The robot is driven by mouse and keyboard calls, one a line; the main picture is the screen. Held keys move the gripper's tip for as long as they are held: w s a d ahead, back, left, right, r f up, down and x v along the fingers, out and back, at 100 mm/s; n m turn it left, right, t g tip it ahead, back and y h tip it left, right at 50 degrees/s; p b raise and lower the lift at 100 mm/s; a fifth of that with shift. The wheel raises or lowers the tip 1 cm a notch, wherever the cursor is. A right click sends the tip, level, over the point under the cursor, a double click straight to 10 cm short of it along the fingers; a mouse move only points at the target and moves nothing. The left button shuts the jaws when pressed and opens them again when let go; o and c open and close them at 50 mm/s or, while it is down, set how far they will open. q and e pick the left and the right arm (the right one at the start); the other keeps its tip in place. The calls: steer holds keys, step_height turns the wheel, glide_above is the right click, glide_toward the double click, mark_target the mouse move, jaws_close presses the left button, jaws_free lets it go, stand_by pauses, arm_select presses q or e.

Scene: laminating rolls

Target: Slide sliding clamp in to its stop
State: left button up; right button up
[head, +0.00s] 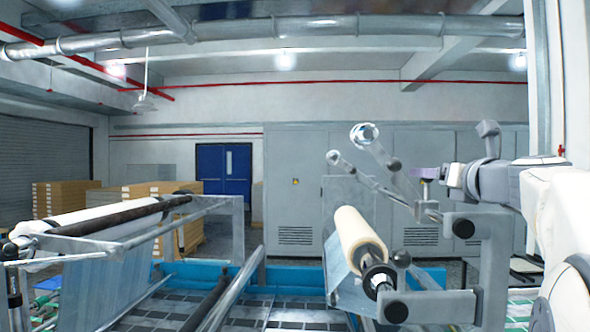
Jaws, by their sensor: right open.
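A cream film roll (358,235) sits on a shaft right of centre, with a dark and metal chuck (377,272) at its near end. A metal bracket (428,208) on a thin rod stands behind and right of the roll. I cannot tell for certain which of these parts is the sliding clamp. My right gripper (428,174) reaches in from the right, just above this bracket. It is open, with a small purple part showing at its tip; contact with the bracket cannot be made out. My left gripper is not in view.
A grey machine arm (494,262) with black knobs stands at the right, close below my right arm. Rods with round ends (364,134) rise behind the roll. A dark roller (120,215) and clear film lie at the left. Grey cabinets (300,190) stand behind.

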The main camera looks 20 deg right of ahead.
steer(key=shift+w+d, duration=0.1)
steer(key=shift+w, duration=0.85)
jaws_close()
stand_by(0.8)
